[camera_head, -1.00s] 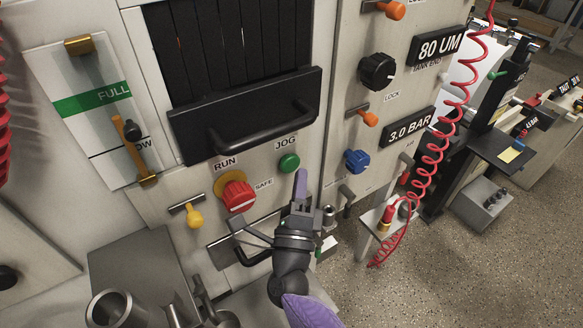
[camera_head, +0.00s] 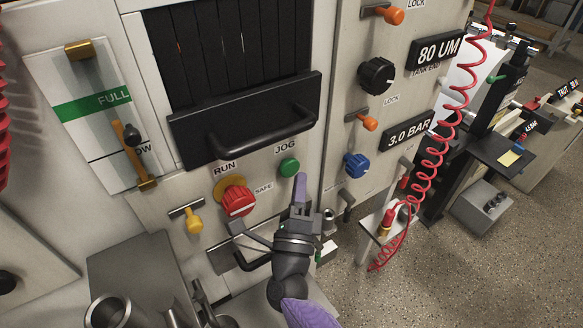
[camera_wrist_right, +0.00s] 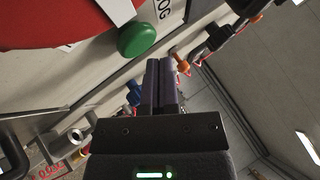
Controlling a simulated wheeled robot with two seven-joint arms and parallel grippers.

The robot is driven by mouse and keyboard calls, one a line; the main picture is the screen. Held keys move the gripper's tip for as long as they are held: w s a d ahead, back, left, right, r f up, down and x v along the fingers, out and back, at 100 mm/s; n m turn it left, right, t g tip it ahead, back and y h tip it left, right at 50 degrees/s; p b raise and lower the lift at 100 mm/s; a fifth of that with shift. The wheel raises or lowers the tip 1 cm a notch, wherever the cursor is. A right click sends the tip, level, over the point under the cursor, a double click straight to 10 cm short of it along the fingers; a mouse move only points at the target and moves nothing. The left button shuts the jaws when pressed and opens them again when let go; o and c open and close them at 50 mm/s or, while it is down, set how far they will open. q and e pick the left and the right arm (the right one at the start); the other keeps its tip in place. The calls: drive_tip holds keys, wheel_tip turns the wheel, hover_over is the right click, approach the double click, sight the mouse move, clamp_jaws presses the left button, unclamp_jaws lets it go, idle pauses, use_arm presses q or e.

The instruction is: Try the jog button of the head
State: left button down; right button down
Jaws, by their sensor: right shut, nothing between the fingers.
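The green jog button (camera_head: 289,167) is on the pale machine panel, under the JOG label (camera_head: 285,147). In the right wrist view the button (camera_wrist_right: 139,40) is large, above and left of my fingertips. My right gripper (camera_head: 301,178) is shut and empty, its purple fingertips just right of and below the button in the head view. In the right wrist view its fingers (camera_wrist_right: 165,68) lie together, and a gap shows between them and the button. My left gripper is not in view.
The red RUN/SAFE knob (camera_head: 237,200) is left of the button, with a yellow lever (camera_head: 193,219) beyond it. A black handle (camera_head: 262,140) juts out above. A blue knob (camera_head: 356,164) and a coiled red hose (camera_head: 432,160) are to the right.

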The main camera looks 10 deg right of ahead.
idle(0.4)
idle(0.5)
drive_tip(key=shift+w, duration=0.15)
drive_tip(key=shift+w+b, duration=0.15)
drive_tip(key=shift+b, duration=0.15)
drive_tip(key=shift+r, duration=0.1)
